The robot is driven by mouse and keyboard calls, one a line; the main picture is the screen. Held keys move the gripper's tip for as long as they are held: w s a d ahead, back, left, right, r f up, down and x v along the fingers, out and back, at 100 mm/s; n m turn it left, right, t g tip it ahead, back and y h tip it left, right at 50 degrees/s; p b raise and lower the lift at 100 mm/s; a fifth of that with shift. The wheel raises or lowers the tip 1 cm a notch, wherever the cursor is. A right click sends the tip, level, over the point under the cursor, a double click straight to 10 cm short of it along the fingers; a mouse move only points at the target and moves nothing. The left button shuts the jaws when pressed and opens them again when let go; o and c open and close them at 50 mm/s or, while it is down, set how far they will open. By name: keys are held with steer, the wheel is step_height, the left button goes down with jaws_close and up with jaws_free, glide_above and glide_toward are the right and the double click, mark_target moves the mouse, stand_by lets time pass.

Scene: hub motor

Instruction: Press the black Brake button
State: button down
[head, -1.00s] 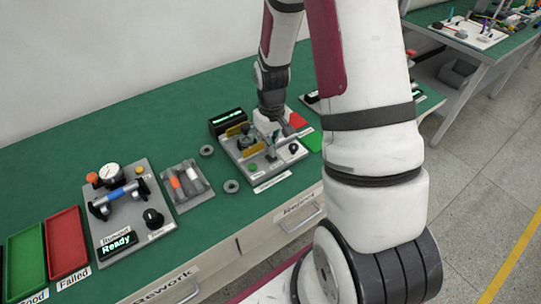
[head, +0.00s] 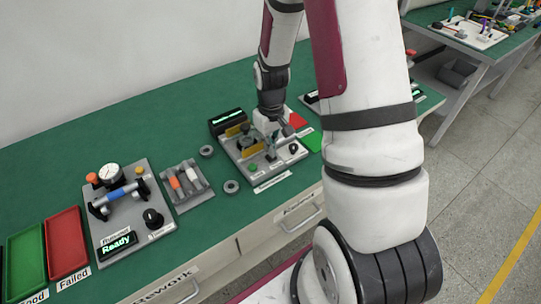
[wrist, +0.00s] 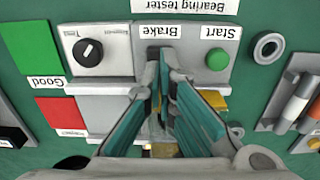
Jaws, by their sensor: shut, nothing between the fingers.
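My gripper (head: 270,152) is shut and empty, pointing down over the front part of the bearing tester (head: 238,165). In the wrist view its teal fingers (wrist: 163,58) reach to just below the Brake label (wrist: 158,30). The black Brake button is mostly hidden by the fingertips; I cannot tell whether they touch it. The green Start button (wrist: 217,60) is to the right of the fingertips in the wrist view, and the black knob (wrist: 88,52) is to their left. In the head view the green button (head: 253,168) lies left of the fingertips.
A green tray (wrist: 20,40) and a red tray (wrist: 60,115) lie beside the tester. A loose ring (wrist: 268,47) and a holder with cylinders (head: 187,183) stand on the other side. Another tester with a lit Ready display (head: 117,244) is further left.

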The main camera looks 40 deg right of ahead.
steer(key=shift+f, duration=0.15)
steer(key=shift+f, duration=0.35)
steer(key=shift+f+b, duration=0.6)
steer(key=shift+f, duration=0.15)
step_height(320, 180, up, 14)
steer(key=p, duration=0.7)
stand_by(0.4)
stand_by(0.4)
